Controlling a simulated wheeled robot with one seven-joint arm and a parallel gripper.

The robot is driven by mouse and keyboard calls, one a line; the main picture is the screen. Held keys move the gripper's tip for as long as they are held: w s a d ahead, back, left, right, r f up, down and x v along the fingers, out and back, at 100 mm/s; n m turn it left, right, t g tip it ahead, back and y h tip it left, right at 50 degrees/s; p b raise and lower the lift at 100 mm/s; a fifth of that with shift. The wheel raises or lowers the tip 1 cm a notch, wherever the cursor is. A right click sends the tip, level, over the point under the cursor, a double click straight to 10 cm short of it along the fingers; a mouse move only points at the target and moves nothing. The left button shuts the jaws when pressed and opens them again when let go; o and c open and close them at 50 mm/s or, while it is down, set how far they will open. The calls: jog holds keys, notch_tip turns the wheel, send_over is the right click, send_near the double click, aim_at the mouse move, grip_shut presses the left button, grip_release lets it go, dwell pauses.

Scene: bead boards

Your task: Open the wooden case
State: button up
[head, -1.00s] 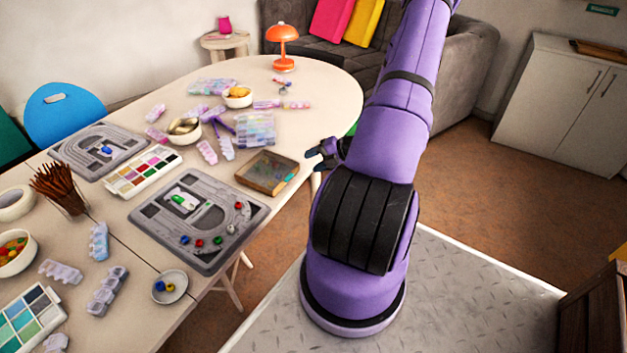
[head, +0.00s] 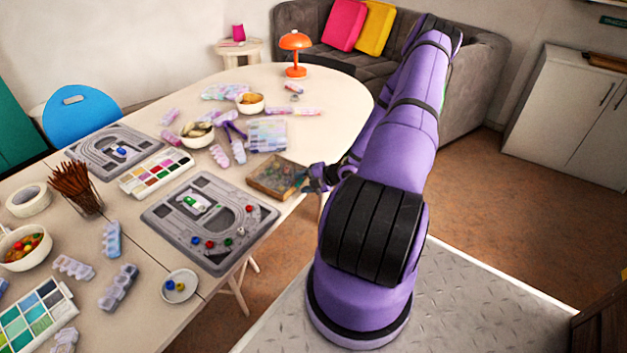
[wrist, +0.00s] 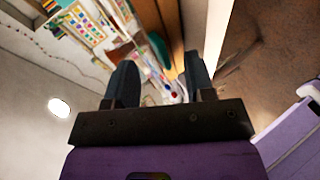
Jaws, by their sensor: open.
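The wooden case (head: 277,176) is a flat brown box with a dark, glassy-looking top. It lies near the right edge of the table in the head view and looks closed. My gripper (head: 313,178) is right beside the case's right side; I cannot tell whether it touches. In the wrist view my gripper (wrist: 160,82) has its two dark fingers apart with nothing held between them. I cannot make out the case for sure in the wrist view.
The table (head: 330,95) bears a clear bead organiser (head: 267,135) behind the case and a grey bead board (head: 210,222) to its left. A bowl (head: 197,133) and an orange lamp (head: 296,45) stand farther back. Open floor lies right of the table.

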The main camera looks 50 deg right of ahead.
jog(key=shift+w+a+f, duration=0.2)
jog(key=shift+w+f, duration=0.05)
jog(key=shift+w, duration=0.2)
grip_shut()
jog(key=shift+w+r+g, duration=0.2)
jog(key=shift+r+g, duration=0.3)
jog(key=shift+r, duration=0.4)
jog(key=shift+w+r+g, duration=0.15)
jog(key=shift+r+g, duration=0.35)
jog(key=shift+r, duration=0.35)
jog(key=shift+w+r+m+g+h, duration=0.15)
jog(key=shift+w+r+g, duration=0.15)
jog(key=shift+r, duration=0.25)
jog(key=shift+w+r+m+g+h, duration=0.1)
jog(key=shift+w+r+g, duration=0.1)
jog(key=shift+r+g, duration=0.3)
jog(key=shift+w+r+m+g+h, duration=0.15)
jog(key=shift+w+r+g, duration=0.1)
jog(key=shift+r, duration=0.4)
jog(key=shift+w+d+r+g, duration=0.1)
jog(key=shift+w+r+g, duration=0.45)
jog(key=shift+r, duration=0.25)
jog(key=shift+w+d+r+g, duration=0.1)
jog(key=shift+w+r+g, duration=0.35)
jog(key=shift+r+g, duration=0.25)
jog(key=shift+a, duration=0.1)
